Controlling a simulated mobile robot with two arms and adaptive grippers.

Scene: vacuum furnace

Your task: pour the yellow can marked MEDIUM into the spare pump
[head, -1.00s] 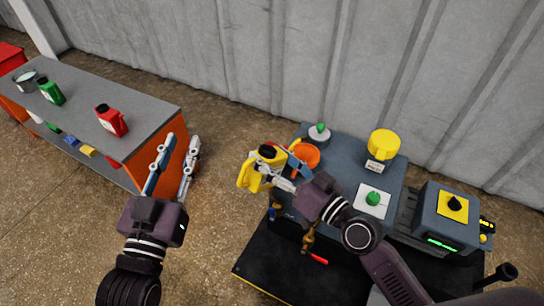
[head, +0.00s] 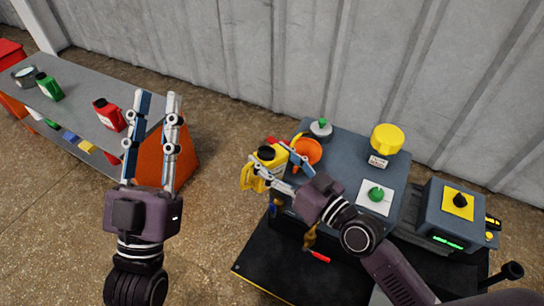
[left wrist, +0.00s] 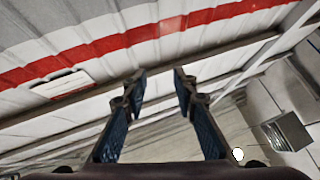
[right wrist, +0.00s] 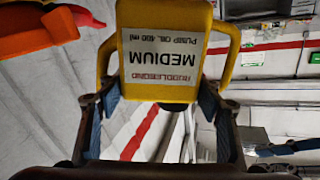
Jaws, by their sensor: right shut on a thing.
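The yellow can (head: 247,176) has a black cap and sits between the fingers of my right gripper (head: 288,158), which is shut on it. It hangs in the air just left of the orange funnel (head: 309,151) on the grey-blue pump unit (head: 345,160). In the right wrist view the can's label (right wrist: 160,62) reads MEDIUM, upside down, and part of the orange funnel (right wrist: 30,38) shows at the upper left. My left gripper (head: 157,97) is open and empty, raised in front of the bench; its spread fingers (left wrist: 158,85) show in the left wrist view.
The bench (head: 75,100) at the left holds a red can (head: 107,115), a green can (head: 48,87) and a round pot (head: 26,75). The pump unit carries a yellow cap (head: 387,138) and a green knob (head: 376,194). A control box (head: 447,220) stands right. Bare floor lies between.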

